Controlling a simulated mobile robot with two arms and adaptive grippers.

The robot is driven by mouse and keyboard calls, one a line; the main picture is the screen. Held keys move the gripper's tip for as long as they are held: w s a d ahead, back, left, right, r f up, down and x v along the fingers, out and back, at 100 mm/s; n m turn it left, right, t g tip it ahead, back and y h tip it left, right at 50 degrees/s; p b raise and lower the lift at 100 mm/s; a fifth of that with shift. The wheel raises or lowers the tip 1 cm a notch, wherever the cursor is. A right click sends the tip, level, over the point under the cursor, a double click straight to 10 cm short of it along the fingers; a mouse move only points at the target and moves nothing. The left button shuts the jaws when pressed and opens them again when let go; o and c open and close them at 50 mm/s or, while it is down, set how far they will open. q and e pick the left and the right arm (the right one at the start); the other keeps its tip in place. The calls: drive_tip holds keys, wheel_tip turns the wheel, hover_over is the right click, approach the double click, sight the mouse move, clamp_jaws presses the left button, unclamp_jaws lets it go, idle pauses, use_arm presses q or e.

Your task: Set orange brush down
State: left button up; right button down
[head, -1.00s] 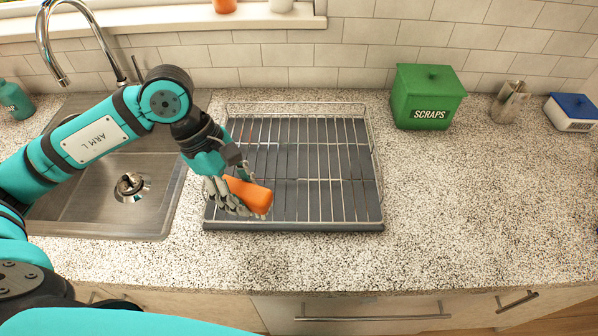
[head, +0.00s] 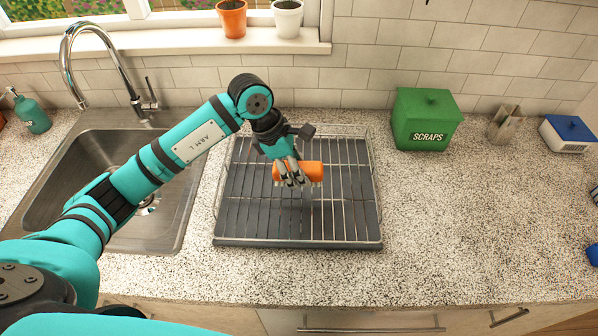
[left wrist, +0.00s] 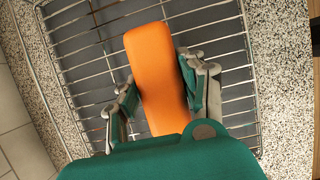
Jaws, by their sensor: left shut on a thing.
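The orange brush (head: 311,171) is a rounded orange block, held over the back half of the wire dish rack. My left gripper (head: 296,180) is shut on it, with fingers on both sides. In the left wrist view the brush (left wrist: 155,75) lies between the fingers of my left gripper (left wrist: 160,88), with rack wires behind it. The dish rack (head: 350,215) sits on the counter over a dark tray. I cannot tell whether the brush touches the wires. My right gripper is not in view.
The sink (head: 70,190) lies left of the rack.

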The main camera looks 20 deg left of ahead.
use_arm(q)
drive_tip(key=shift+w+d, duration=0.1)
drive_tip(key=shift+w, duration=0.05)
wheel_tip(320, 180, down, 3)
drive_tip(key=shift+r+p, duration=0.1)
drive_tip(key=shift+p, duration=0.85)
drive_tip(key=shift+f, duration=0.35)
drive_tip(key=shift+f, duration=0.1)
drive_tip(key=o, duration=1.1)
